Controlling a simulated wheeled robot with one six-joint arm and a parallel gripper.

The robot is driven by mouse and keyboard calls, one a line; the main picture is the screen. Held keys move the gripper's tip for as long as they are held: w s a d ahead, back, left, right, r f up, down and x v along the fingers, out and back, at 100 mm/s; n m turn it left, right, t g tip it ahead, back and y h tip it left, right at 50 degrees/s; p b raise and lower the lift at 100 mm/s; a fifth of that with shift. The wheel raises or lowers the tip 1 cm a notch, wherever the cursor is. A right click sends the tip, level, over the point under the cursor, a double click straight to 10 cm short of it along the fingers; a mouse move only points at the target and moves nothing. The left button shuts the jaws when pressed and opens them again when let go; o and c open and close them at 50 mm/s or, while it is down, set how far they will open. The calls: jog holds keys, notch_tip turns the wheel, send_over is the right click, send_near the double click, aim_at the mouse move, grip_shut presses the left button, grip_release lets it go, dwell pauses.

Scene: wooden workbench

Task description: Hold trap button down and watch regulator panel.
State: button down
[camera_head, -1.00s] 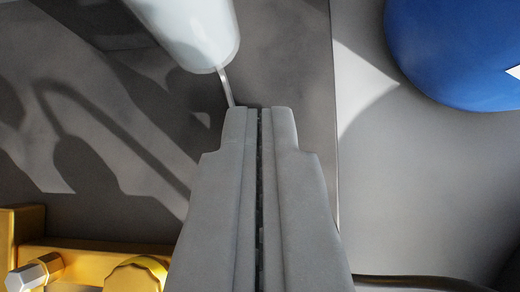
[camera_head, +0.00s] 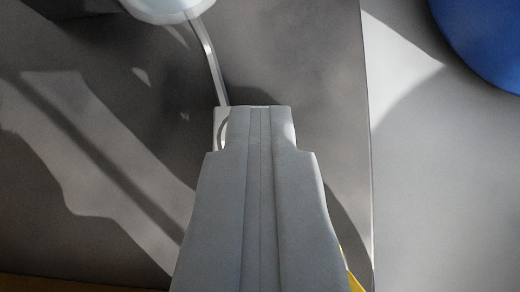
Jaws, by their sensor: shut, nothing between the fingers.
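My gripper (camera_head: 257,110) is shut and empty, pointing away from the camera over a grey surface. Its tip is beside a small pale part (camera_head: 221,125), mostly hidden behind the left finger. I cannot tell whether they touch, or whether this part is the trap button. A thin pale stem (camera_head: 212,65) runs from it up to a white rounded body (camera_head: 168,8), cut off at the top edge. No regulator panel can be made out.
The dark grey surface (camera_head: 100,60) ends at a straight edge right of my gripper, with a lighter grey surface (camera_head: 440,200) beyond. A blue rounded object (camera_head: 485,35) is at the top right. A yellow piece (camera_head: 352,283) shows at the bottom.

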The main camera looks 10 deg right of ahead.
jog(key=shift+s+f, duration=0.15)
jog(key=shift+f, duration=0.75)
dwell(1.4)
jog(key=shift+r, duration=0.1)
notch_tip(320, 180, up, 5)
jog(key=shift+d+f, duration=0.1)
jog(key=shift+d, duration=0.05)
jog(key=v, duration=1)
dwell(0.8)
dwell(0.7)
